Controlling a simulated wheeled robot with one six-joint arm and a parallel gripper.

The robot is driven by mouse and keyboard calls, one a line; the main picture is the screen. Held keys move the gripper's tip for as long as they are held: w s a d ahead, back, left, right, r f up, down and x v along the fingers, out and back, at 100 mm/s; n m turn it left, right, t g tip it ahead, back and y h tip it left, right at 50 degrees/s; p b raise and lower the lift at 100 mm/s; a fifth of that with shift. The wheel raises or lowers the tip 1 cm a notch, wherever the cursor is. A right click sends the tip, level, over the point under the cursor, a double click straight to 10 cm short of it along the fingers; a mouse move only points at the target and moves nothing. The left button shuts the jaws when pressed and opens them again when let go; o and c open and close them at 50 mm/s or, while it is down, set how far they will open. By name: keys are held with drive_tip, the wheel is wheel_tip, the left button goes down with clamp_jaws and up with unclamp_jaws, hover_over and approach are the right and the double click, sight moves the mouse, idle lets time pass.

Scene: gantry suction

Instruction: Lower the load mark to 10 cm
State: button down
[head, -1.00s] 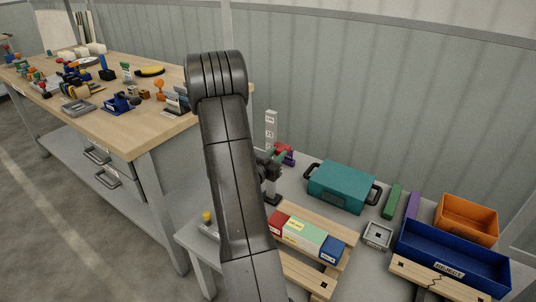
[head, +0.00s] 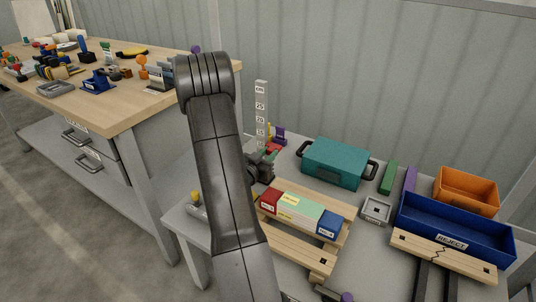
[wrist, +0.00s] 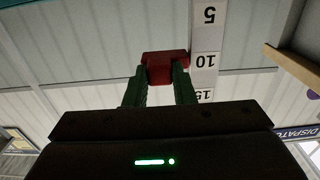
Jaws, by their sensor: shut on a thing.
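The upright white scale (head: 261,104) stands behind my arm in the head view, with cm, 25, 20 and 15 readable. The wrist view shows the scale (wrist: 207,38) upside down with 5, 10 and 15. My gripper (wrist: 161,78) has green fingers shut on a red block (wrist: 166,66). The block sits beside the scale, about level with the 10 label; the exact reading is hard to tell. In the head view the red block (head: 273,147) shows at the gripper (head: 268,158), partly hidden by my arm. A purple piece (head: 279,134) stands just behind it.
A teal case (head: 338,163) stands right of the scale. A wooden rack (head: 335,245) with coloured blocks lies in front. A blue reject tray (head: 455,230) and an orange bin (head: 467,190) are at the right. A cluttered workbench (head: 130,110) stands at the left.

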drive_tip(key=c, duration=1.2)
unclamp_jaws()
drive_tip(key=p+v, duration=0.1)
drive_tip(key=v, duration=1.3)
drive_tip(key=shift+w+d, duration=0.1)
drive_tip(key=b+x, duration=0.1)
drive_tip(key=x, duration=1.3)
drive_tip(key=shift+r+p, duration=0.3)
drive_tip(key=shift+r, duration=0.1)
